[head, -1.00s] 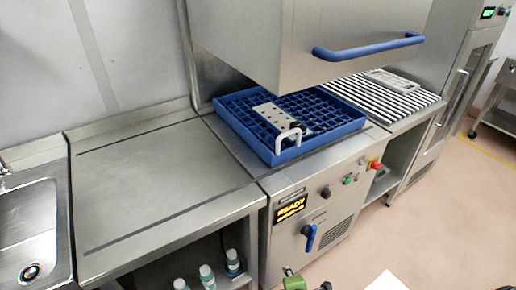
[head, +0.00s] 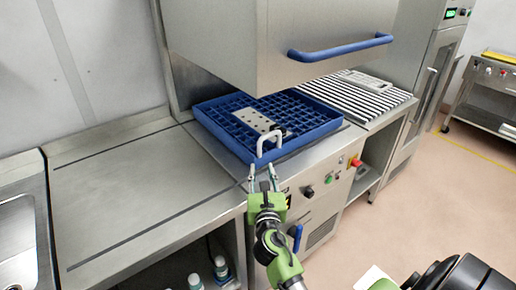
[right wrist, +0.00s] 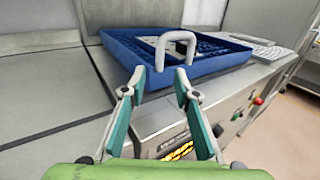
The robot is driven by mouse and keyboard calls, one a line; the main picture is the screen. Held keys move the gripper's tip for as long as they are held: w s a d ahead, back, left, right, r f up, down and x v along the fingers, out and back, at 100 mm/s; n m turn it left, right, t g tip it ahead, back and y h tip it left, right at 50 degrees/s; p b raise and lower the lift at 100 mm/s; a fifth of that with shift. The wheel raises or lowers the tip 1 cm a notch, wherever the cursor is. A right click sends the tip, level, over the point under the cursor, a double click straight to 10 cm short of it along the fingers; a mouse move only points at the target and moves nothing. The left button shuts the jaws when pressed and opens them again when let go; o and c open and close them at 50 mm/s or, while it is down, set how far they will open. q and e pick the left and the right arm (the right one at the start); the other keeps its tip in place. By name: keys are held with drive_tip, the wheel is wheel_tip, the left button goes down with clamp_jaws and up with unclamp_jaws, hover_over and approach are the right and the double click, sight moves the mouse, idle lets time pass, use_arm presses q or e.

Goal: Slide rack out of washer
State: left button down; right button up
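The blue rack (head: 230,147) sits under the raised hood of the washer (head: 290,30), on the washer's bed. It holds a grey perforated plate (head: 252,119) and has a white loop handle (head: 268,143) at its front side. My right gripper (head: 262,172) is open just in front of the handle. In the right wrist view the open fingers (right wrist: 160,85) point at the handle (right wrist: 176,36), which shows beyond and between the tips, apart from them. The rack also shows in that view (right wrist: 125,55). My left gripper is not in view.
A bare steel table (head: 130,195) lies left of the washer, with a sink (head: 20,235) further left. A striped roller surface (head: 355,95) is to the right. The hood's blue bar (head: 340,48) hangs above the rack. Bottles (head: 220,267) stand under the table.

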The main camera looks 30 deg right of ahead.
sight(260, 150)
drive_tip(key=x, duration=1.2)
drive_tip(key=shift+w+d+f, duration=0.15)
drive_tip(key=shift+w+d, duration=0.05)
drive_tip(key=shift+w, duration=0.05)
clamp_jaws()
